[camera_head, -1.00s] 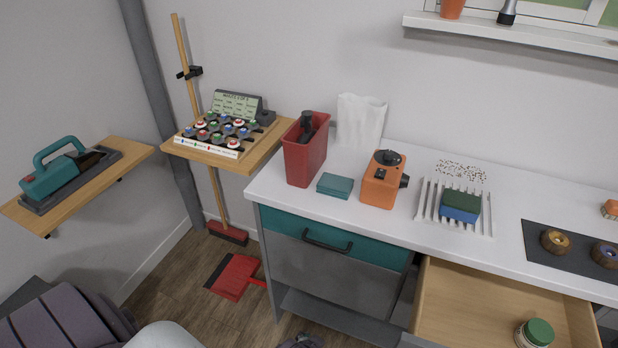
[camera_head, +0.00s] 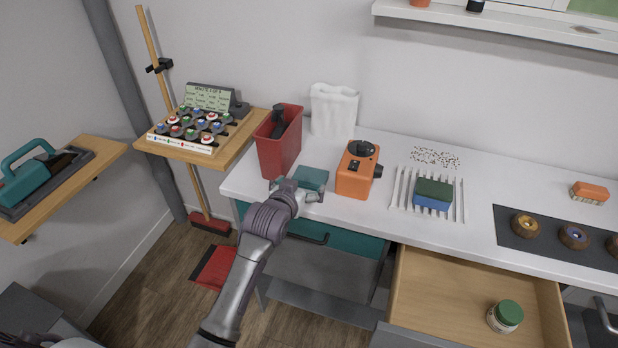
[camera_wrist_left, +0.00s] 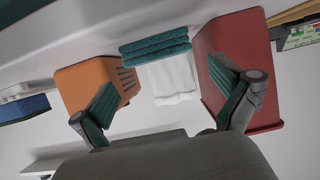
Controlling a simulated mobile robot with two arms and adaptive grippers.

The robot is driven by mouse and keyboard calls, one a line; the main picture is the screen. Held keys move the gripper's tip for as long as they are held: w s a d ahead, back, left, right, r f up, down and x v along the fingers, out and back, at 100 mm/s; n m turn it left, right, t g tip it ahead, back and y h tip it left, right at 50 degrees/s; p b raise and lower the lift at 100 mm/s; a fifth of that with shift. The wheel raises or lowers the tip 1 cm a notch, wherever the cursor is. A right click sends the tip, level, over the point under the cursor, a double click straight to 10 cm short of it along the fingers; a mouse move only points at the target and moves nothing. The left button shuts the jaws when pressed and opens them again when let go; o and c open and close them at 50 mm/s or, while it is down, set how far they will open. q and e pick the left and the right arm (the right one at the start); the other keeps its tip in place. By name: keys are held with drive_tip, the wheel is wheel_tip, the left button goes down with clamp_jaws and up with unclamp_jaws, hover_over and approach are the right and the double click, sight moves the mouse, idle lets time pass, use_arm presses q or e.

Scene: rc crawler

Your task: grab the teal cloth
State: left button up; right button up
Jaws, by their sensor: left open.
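The teal cloth (camera_head: 311,178) lies folded on the white counter between the red bin and the orange device. It also shows in the left wrist view (camera_wrist_left: 155,48), ahead of and between the fingers. My left gripper (camera_head: 299,192) is at the counter's front edge, just in front of the cloth. In the left wrist view its two fingers (camera_wrist_left: 168,100) are spread wide with nothing between them. In the head view the wrist and fingers overlap the cloth's near left side. Whether a finger touches it, I cannot tell. My right gripper is not in view.
The red bin (camera_head: 279,146) stands close left of the cloth and the orange device (camera_head: 354,176) close right. Below right, a wooden drawer (camera_head: 440,290) is open with a green-lidded jar (camera_head: 505,316).

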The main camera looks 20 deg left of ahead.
sight(309, 177)
use_arm(q)
drive_tip(key=shift+p+x, duration=0.3)
drive_tip(key=shift+x, duration=3.15)
drive_tip(key=shift+d, duration=0.1)
drive_tip(key=c, duration=0.7)
